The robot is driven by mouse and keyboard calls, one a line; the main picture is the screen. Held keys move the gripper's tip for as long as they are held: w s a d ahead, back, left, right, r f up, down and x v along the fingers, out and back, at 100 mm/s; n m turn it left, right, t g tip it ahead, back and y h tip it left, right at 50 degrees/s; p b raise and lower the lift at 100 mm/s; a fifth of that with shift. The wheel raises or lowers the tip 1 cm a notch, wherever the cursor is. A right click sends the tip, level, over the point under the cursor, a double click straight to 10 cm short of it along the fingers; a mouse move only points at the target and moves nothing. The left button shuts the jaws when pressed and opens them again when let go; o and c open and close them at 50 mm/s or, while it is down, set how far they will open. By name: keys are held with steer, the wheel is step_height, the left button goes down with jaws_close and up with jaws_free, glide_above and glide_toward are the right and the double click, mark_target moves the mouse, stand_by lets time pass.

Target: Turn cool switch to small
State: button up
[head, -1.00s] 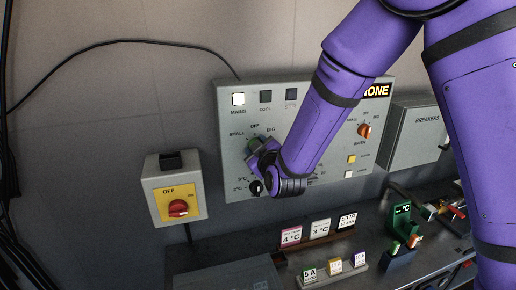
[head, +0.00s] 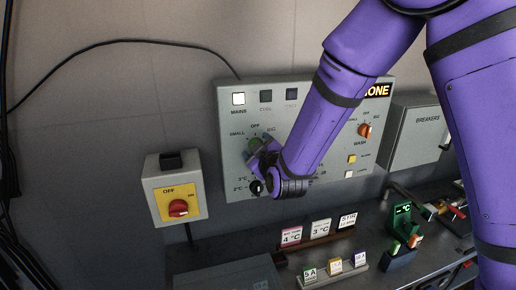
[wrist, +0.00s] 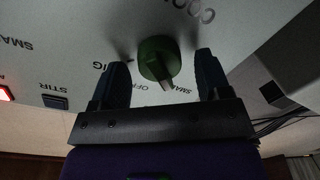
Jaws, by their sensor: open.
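The cool switch is a green knob (wrist: 158,56) on the grey control panel, with OFF, SMALL and BIG lettering around it. In the head view the green knob (head: 255,144) shows only in part behind my gripper. My gripper (wrist: 161,63) is open, with one dark finger on each side of the knob and visible gaps between. I cannot tell how deep the fingertips reach around it.
The control panel (head: 228,125) also carries an orange wash knob (head: 365,131) and a black dial (head: 256,187) just below my gripper. A breaker box (head: 424,140) is at right. Cards and small holders stand on the counter below.

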steer(key=v, duration=1)
steer(key=shift+s, duration=0.15)
steer(key=s+d+r+m+g+h, duration=0.1)
steer(key=s+d+r+m+g, duration=0.15)
steer(key=d+r, duration=0.35)
steer(key=s+d+r+m+g+h, duration=0.1)
steer(key=d+r+m+g, duration=0.2)
steer(key=d, duration=0.4)
steer(key=s+d+r+m+g+h, duration=0.1)
steer(key=s+d+r+m+g, duration=0.1)
steer(key=s+d, duration=0.4)
steer(key=s+d+r+m+g+h, duration=0.2)
steer(key=s+d, duration=0.5)
steer(key=s, duration=0.8)
steer(key=shift+r+m+g+h, duration=0.3)
steer(key=shift+r+m+g, duration=0.35)
steer(key=shift+m+g, duration=0.25)
